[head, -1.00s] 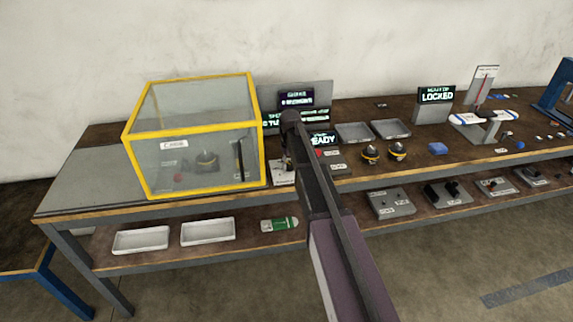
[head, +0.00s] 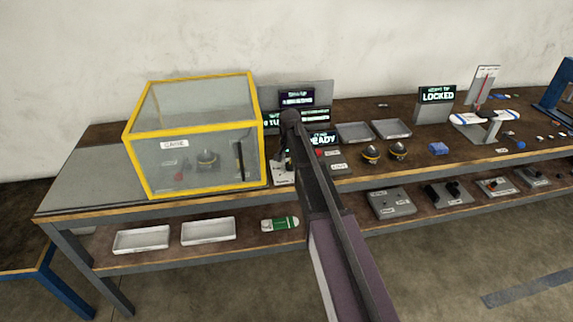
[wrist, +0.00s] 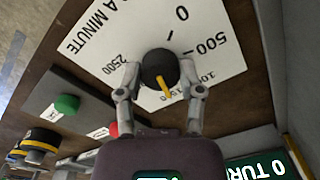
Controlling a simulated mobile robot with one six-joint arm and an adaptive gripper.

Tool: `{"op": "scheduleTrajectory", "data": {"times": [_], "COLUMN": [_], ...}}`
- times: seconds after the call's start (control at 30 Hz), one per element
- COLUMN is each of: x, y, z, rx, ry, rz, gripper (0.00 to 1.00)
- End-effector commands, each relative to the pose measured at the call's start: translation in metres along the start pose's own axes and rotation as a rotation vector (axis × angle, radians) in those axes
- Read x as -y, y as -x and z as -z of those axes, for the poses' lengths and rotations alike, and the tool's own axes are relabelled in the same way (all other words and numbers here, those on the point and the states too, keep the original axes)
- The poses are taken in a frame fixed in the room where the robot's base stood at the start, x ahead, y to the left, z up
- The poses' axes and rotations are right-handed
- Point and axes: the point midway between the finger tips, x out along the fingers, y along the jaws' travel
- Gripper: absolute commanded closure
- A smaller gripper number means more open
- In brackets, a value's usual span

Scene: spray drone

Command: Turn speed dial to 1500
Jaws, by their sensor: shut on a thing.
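The speed dial (wrist: 158,68) is a black knob with a yellow pointer on a white card (wrist: 110,45) in the wrist view. The pointer is directed toward the bottom of the picture, near the partly hidden numbers at the lower right. The 0, 500 and 2500 marks are readable; those between are partly covered. My gripper (wrist: 162,82) is shut on the dial, one finger on each side. In the head view my arm hides the dial, and part of the white card (head: 283,174) shows beside it.
A yellow-framed clear case (head: 195,137) stands left of my arm. Lit displays (head: 297,98) stand behind it, partly covered. In the wrist view, a green button (wrist: 67,103) and a red button (wrist: 113,129) sit nearby. Grey trays (head: 354,132) are to the right.

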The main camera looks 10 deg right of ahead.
Motion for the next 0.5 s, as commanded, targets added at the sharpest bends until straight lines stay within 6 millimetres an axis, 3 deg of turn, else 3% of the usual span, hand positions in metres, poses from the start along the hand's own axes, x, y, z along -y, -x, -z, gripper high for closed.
{"op": "scheduleTrajectory", "data": {"times": [0.5], "x": [-0.0009], "y": [-0.0004], "z": [-0.0036], "rx": [0.007], "ry": [-0.146], "rz": [-0.004], "gripper": [0.99]}}
